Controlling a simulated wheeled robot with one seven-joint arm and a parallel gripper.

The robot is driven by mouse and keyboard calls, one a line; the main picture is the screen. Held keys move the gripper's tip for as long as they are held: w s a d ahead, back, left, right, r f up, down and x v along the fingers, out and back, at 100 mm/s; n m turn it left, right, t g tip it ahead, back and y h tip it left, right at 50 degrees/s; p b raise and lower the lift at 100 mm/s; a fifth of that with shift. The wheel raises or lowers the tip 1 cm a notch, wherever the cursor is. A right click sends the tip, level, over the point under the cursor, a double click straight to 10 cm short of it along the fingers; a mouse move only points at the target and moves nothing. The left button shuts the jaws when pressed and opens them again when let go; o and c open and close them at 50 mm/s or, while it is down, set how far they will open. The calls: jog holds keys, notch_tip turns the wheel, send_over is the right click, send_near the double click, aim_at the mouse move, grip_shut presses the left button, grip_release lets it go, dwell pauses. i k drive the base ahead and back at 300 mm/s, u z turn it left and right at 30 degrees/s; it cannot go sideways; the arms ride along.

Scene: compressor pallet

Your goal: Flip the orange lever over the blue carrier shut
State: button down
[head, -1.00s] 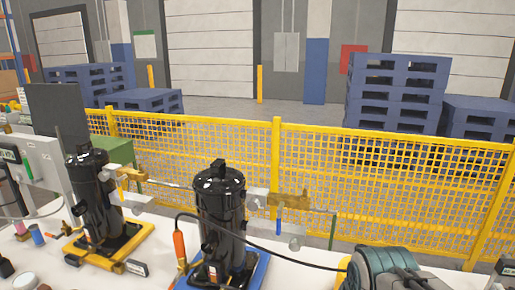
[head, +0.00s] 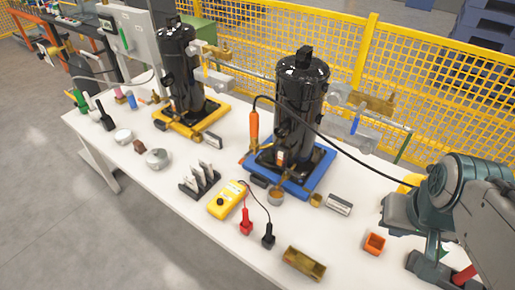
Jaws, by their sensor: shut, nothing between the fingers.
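The blue carrier (head: 318,181) is on the white table at right of centre and bears a tall black compressor (head: 300,95). The orange lever (head: 254,125) stands upright beside the compressor's left side, above the carrier's left edge. A black cable runs close past its top. A smaller orange piece (head: 246,157) is low at the carrier's left corner; how it joins the lever is too small to tell. I cannot make out my gripper's fingers in the head view.
A second compressor stands on a yellow carrier (head: 183,125) to the left. Teal machinery (head: 465,185) crowds the right. A yellow mesh fence (head: 430,75) runs behind.

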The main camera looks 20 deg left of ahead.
aim_at(250, 150)
jog(key=u, duration=0.6)
jog(key=k, duration=0.65)
jog(key=u, duration=1.15)
jog(key=i, duration=1.3)
jog(key=z, duration=0.55)
